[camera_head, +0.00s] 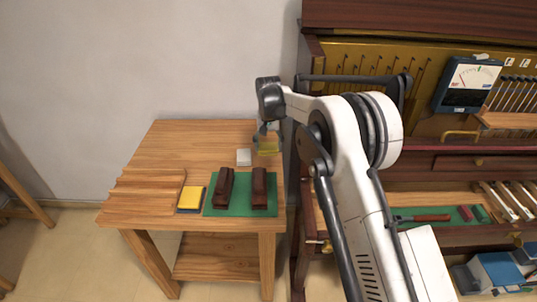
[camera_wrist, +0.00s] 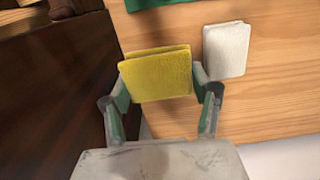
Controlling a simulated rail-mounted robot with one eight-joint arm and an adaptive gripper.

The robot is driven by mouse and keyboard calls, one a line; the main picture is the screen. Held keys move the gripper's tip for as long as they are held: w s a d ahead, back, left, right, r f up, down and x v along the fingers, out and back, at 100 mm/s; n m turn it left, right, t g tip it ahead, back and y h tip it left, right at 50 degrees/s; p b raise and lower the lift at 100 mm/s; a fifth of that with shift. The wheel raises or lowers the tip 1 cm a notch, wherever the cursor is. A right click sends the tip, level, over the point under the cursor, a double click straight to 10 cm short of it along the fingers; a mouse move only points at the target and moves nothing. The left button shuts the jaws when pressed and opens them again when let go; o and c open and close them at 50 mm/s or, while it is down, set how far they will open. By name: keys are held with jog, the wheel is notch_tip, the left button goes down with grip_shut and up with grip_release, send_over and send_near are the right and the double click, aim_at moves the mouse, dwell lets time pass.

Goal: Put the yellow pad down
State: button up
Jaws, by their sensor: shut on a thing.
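My gripper (camera_head: 266,133) is at the right back of the small wooden table, beside the piano. It is shut on a yellow pad (camera_head: 268,147), which also shows between the two fingers in the wrist view (camera_wrist: 156,73). The pad looks like a folded pair of layers, held at its sides. I cannot tell whether it touches the tabletop. A white pad (camera_head: 243,157) lies on the table just left of the held pad in the head view; in the wrist view it is right of it (camera_wrist: 226,49). Another yellow pad (camera_head: 191,196) lies on a dark blue one at the table's front.
The wooden table (camera_head: 170,147) has clear wood at its back left. A green mat (camera_head: 239,196) holds two dark red-brown blocks (camera_head: 225,187). A ridged wooden board (camera_head: 147,191) lies at left. The piano's dark side (camera_wrist: 50,100) stands close beside my gripper.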

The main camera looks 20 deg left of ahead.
aim_at(268, 159)
jog(key=shift+w+a+f, duration=0.1)
jog(key=shift+w+f, duration=0.1)
jog(key=shift+w, duration=0.15)
jog(key=shift+f, duration=2)
jog(key=shift+f, duration=0.1)
jog(key=shift+f, duration=0.1)
jog(key=o, duration=1.2)
jog(key=shift+r, duration=0.2)
notch_tip(268, 159, up, 12)
jog(key=shift+r, duration=0.1)
